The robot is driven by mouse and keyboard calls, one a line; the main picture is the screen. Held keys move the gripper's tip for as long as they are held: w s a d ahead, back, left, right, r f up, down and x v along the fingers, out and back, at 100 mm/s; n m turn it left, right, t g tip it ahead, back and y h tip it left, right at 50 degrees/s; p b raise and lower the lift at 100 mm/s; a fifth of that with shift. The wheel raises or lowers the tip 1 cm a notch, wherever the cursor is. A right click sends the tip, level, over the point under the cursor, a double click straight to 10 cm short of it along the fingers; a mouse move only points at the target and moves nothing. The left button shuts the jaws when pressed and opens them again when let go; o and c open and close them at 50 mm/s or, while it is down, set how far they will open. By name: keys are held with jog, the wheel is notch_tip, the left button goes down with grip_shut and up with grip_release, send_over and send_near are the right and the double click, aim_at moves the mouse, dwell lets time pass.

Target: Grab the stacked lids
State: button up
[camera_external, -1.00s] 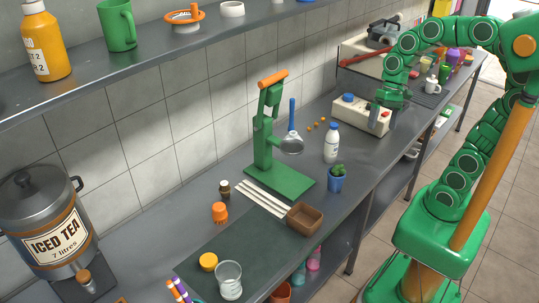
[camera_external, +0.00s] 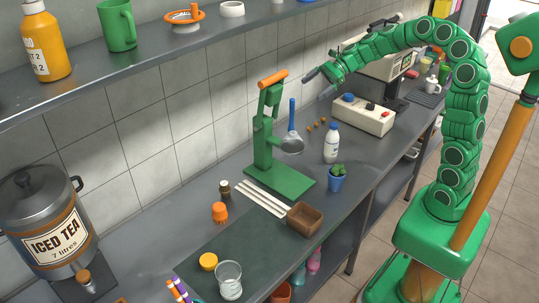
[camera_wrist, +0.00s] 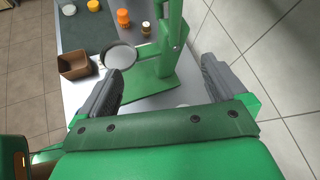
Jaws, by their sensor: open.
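An orange ribbed piece (camera_external: 219,212), which may be the stacked lids, stands on the counter beside a small dark bottle (camera_external: 225,188). It also shows near the top of the wrist view (camera_wrist: 123,18). I cannot make out separate lids in it. A single yellow-orange lid (camera_external: 208,261) lies on the dark mat nearer the front, also at the top of the wrist view (camera_wrist: 96,6). My gripper (camera_external: 318,84) is open and empty, raised above the counter behind the green press (camera_external: 280,180), well apart from the orange piece. Its fingers (camera_wrist: 158,70) are spread in the wrist view.
The press, with a blue-handled strainer (camera_external: 291,143) beside it, stands between my gripper and the orange piece. White sticks (camera_external: 262,199), a brown box (camera_external: 304,218), a glass (camera_external: 229,280), a white bottle (camera_external: 331,142) and a potted plant (camera_external: 337,178) stand around. A shelf (camera_external: 160,58) runs above.

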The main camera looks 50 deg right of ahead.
jog(key=w+d+f+m+t, duration=0.2)
jog(key=w+d+m+t, duration=0.1)
jog(key=w+d+m, duration=0.4)
jog(key=n, duration=0.1)
send_near(290, 136)
jog(key=shift+w+a+f, duration=0.3)
jog(key=shift+w+f, duration=0.05)
jog(key=shift+f, duration=0.2)
jog(key=shift+w+a+f, duration=0.3)
jog(key=shift+a+f, duration=0.05)
jog(key=shift+f, duration=0.15)
jog(key=shift+a+f, duration=0.1)
jog(key=shift+f, duration=0.05)
jog(key=shift+x, duration=1.15)
jog(key=shift+n, duration=0.3)
jog(key=shift+w+r+x, duration=0.15)
jog(key=shift+x, duration=1.2)
jog(key=shift+w+r+x, duration=0.15)
jog(key=shift+w+x, duration=0.05)
jog(key=shift+x, duration=1.15)
jog(key=shift+s, duration=0.1)
jog(key=shift+c, duration=0.5)
jog(key=c, duration=1)
jog(key=shift+f, duration=0.1)
